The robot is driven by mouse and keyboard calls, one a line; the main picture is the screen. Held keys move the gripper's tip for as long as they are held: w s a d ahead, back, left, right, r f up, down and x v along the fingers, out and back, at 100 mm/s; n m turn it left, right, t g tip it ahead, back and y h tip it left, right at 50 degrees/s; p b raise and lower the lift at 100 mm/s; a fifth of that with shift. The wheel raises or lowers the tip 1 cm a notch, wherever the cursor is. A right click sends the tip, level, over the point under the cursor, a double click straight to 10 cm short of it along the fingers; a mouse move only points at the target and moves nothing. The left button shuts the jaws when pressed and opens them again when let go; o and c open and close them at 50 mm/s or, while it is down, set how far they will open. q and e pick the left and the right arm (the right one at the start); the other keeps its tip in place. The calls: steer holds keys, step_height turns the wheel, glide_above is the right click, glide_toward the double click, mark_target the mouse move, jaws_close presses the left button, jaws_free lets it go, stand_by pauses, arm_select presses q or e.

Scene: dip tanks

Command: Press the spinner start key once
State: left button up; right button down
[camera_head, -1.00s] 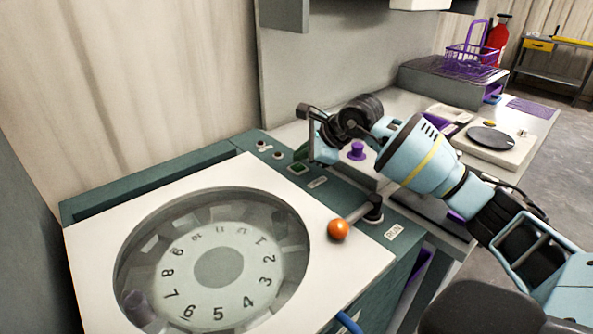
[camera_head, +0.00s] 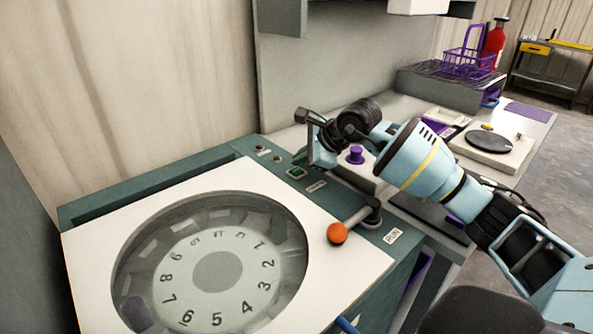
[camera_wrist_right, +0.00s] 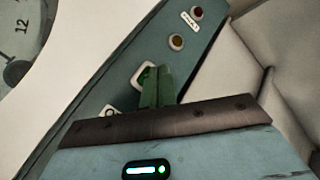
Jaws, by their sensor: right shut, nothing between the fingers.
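The spinner is a teal cabinet with a white top (camera_head: 330,262) and a round window over a numbered drum (camera_head: 218,272). A green key (camera_head: 297,173) in a pale frame sits on its teal back-right panel; it also shows in the right wrist view (camera_wrist_right: 146,76), partly covered by my fingers. My right gripper (camera_head: 305,157) is shut and empty, its green fingers (camera_wrist_right: 160,84) just over or against the key. I cannot tell whether they touch it. My left gripper is not in view.
Other small buttons (camera_head: 277,158) line the panel. A purple knob (camera_head: 356,155) lies behind my right arm. A purple basket (camera_head: 467,62) is far right.

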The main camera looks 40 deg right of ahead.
stand_by(0.9)
steer(key=shift+f, duration=0.2)
steer(key=shift+f, duration=0.25)
stand_by(0.3)
